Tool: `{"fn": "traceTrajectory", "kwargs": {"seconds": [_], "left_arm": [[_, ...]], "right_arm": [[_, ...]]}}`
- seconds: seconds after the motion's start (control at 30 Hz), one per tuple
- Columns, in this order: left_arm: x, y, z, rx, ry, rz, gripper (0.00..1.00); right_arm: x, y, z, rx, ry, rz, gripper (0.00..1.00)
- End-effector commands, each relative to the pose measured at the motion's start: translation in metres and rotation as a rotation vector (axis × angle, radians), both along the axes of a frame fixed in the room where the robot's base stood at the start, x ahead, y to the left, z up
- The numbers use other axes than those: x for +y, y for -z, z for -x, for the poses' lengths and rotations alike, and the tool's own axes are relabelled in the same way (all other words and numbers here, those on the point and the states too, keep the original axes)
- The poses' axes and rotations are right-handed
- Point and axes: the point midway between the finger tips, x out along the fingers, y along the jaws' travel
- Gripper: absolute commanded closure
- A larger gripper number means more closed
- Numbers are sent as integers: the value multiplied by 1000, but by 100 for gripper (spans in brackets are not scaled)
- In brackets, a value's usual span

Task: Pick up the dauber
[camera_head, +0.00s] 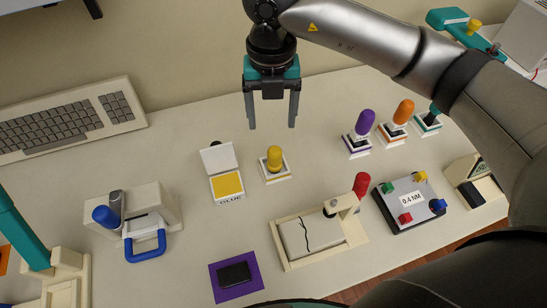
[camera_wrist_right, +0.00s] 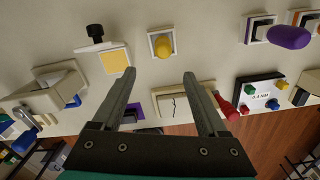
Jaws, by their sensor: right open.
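My right gripper (camera_head: 272,126) is open and empty, pointing down above the back of the table. Its two fingers also show in the right wrist view (camera_wrist_right: 160,80), with nothing between them. A yellow rounded handle (camera_head: 274,157), which looks like the dauber, stands upright on a small white square holder (camera_head: 277,176). It is below the fingertips in the head view and apart from them. In the wrist view the yellow handle (camera_wrist_right: 164,46) shows beyond the fingertips. My left gripper is not in view.
A glue pad with an open lid (camera_head: 228,186) is left of the dauber. Purple (camera_head: 365,122) and orange (camera_head: 403,112) handled stamps stand to the right. A cream device with a red knob (camera_head: 361,184) is in front. A keyboard (camera_head: 70,120) lies at the back left.

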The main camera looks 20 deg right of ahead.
Motion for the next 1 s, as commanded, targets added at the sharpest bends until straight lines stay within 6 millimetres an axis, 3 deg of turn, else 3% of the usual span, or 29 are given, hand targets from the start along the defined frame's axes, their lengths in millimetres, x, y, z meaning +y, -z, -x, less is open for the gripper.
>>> {"fn": "traceTrajectory", "kwargs": {"seconds": [0.1, 0.3, 0.57, 0.8, 1.0], "left_arm": [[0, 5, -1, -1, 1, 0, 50], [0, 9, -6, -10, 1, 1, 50], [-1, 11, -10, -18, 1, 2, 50], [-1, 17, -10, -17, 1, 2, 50], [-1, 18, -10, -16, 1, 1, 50]], "right_arm": [[-1, 30, 1, 5, 2, 1, 24], [-1, 65, 1, 4, 2, 1, 24], [-2, 84, 0, 3, 0, 1, 24], [-7, 119, -2, 2, 1, 1, 24], [-7, 129, -2, 1, 0, 1, 24]]}}
